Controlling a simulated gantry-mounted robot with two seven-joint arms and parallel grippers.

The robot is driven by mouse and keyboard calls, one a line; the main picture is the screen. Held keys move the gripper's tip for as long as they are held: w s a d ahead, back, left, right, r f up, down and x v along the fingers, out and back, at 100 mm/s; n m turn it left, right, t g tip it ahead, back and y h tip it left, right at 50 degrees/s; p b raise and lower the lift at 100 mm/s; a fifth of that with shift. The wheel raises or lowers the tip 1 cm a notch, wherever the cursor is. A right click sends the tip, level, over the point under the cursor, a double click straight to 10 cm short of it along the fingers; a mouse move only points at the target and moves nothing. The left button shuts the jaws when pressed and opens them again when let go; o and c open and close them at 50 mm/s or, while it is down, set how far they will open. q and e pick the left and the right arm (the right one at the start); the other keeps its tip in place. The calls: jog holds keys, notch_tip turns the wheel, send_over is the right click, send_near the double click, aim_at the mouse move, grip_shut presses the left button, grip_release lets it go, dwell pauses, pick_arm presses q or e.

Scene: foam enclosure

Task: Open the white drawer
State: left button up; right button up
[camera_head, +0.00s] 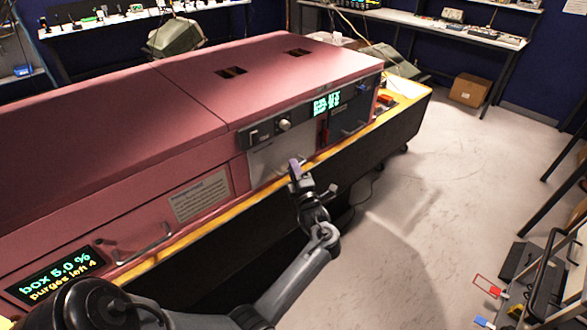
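The white drawer (267,163) shows as a pale grey-white front panel in the side of the pink enclosure, under a dark control strip. It looks flush with the enclosure side. My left gripper (297,170) is at the lower right part of this panel, in front of it, and hides part of it. Whether the fingers touch the panel or a handle cannot be told. The fingers are small and seen from behind, so their opening is unclear. My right gripper is not in view.
The pink enclosure (110,115) stands on a yellow-edged dark base (225,215). A metal bar handle (145,244) sticks out at the lower left, near a lit display (55,277). A cardboard box (469,90) sits on the floor. The floor at right centre is clear.

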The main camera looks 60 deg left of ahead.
pick_arm(q)
jog(key=shift+w+a, duration=0.1)
jog(key=shift+a, duration=0.3)
grip_shut()
